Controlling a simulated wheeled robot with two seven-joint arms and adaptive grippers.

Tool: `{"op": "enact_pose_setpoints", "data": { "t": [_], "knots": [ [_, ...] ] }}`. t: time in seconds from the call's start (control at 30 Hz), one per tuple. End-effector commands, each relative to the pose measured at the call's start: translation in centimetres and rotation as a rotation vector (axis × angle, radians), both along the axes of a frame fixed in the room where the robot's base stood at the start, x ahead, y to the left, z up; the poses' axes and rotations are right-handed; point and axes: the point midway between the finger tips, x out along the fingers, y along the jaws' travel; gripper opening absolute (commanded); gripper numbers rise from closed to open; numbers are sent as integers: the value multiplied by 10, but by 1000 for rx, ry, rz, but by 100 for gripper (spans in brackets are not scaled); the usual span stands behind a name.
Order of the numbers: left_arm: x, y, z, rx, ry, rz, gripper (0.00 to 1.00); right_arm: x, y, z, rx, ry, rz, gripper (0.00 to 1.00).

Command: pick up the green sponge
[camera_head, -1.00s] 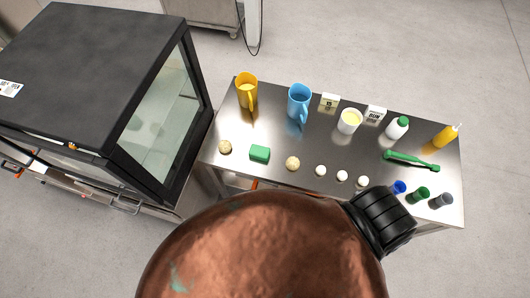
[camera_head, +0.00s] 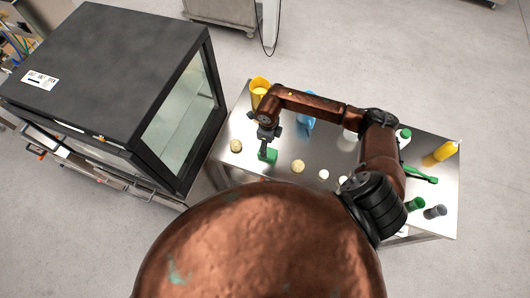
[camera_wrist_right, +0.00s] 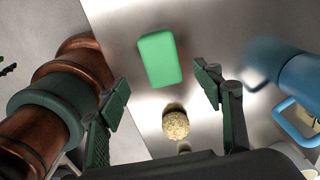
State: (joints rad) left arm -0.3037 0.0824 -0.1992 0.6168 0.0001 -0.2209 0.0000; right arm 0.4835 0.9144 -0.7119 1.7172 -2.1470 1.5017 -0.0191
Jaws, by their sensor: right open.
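The green sponge (camera_head: 268,155) lies on the metal table in the head view, near its left end. In the right wrist view the sponge (camera_wrist_right: 160,58) is a plain green block on the grey surface, just beyond the gap between the fingertips. My right gripper (camera_head: 267,139) is above the sponge, its fingers pointing down and partly overlapping it in the head view. In the right wrist view the right gripper (camera_wrist_right: 162,92) has its two fingers spread wide with nothing between them. My left gripper is not in view.
A dough ball (camera_head: 235,146) lies left of the sponge and another (camera_head: 298,166) to its right. A yellow jug (camera_head: 259,88) and a blue jug (camera_head: 306,124) stand behind. A black glass-fronted machine (camera_head: 120,80) stands left. A green-handled brush (camera_head: 421,174) and bottles lie farther right.

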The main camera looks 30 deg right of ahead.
Motion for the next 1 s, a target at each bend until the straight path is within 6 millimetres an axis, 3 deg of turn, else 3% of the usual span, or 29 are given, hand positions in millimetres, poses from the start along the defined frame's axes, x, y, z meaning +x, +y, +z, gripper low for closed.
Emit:
{"op": "enact_pose_setpoints", "data": {
  "t": [0.23, 0.53, 0.83, 1.0],
  "knots": [
    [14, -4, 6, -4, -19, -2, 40, -1, 0, -27, 2, 5, -2, 60],
    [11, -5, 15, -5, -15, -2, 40, 2, -1, -67, 3, 4, -3, 60],
    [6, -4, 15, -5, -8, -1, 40, 3, -1, -73, 3, 3, -1, 60],
    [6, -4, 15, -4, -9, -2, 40, 3, -1, -73, 3, 3, -1, 49]
  ]
}}
